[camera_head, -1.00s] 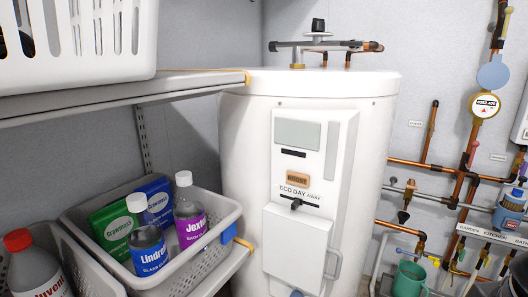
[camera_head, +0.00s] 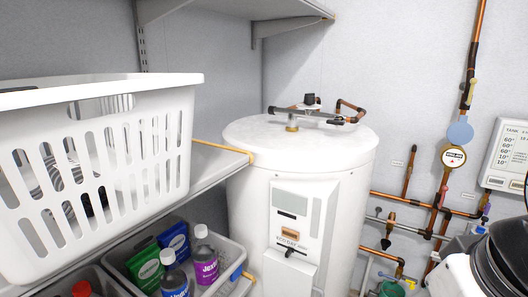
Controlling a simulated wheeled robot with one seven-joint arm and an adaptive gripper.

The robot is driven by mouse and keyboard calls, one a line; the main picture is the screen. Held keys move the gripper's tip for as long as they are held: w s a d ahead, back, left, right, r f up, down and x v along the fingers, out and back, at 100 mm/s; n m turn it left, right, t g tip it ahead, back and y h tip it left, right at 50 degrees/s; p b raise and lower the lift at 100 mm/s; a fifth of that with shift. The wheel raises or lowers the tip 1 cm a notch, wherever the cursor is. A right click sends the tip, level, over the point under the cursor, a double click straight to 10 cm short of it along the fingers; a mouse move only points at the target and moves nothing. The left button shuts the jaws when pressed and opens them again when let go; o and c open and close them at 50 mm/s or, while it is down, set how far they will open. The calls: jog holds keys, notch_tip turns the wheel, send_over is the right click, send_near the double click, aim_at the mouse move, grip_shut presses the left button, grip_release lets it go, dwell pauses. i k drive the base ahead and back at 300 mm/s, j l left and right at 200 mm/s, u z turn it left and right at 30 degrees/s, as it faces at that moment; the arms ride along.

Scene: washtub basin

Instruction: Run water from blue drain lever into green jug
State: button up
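The green jug (camera_head: 391,289) is at the bottom edge of the head view, right of the white tank. Only its upper part shows; its inside and base are out of sight. The blue drain lever (camera_head: 387,276) shows as a small blue bar just above the jug, by the low copper pipe. No water is visible between them. A black and white part of my arm fills the lower right corner, right of the jug. My gripper's fingers do not show.
The white tank (camera_head: 300,155) stands in the middle. Copper pipes (camera_head: 400,198) and a round gauge (camera_head: 453,156) are on the right wall. A shelf with a white basket (camera_head: 120,190) and a lower bin (camera_head: 228,245) of bottles take up the left.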

aim_at(381, 274)
jog(key=z, duration=0.65)
jog(key=k+l+u, duration=0.1)
jog(key=k+l, duration=0.2)
jog(key=i+j+z, duration=0.15)
jog(key=i, duration=0.35)
jog(key=i+j+z, duration=0.2)
jog(key=i, duration=0.25)
jog(key=i+j+z, duration=0.15)
jog(key=i, duration=0.3)
jog(key=j, duration=0.1)
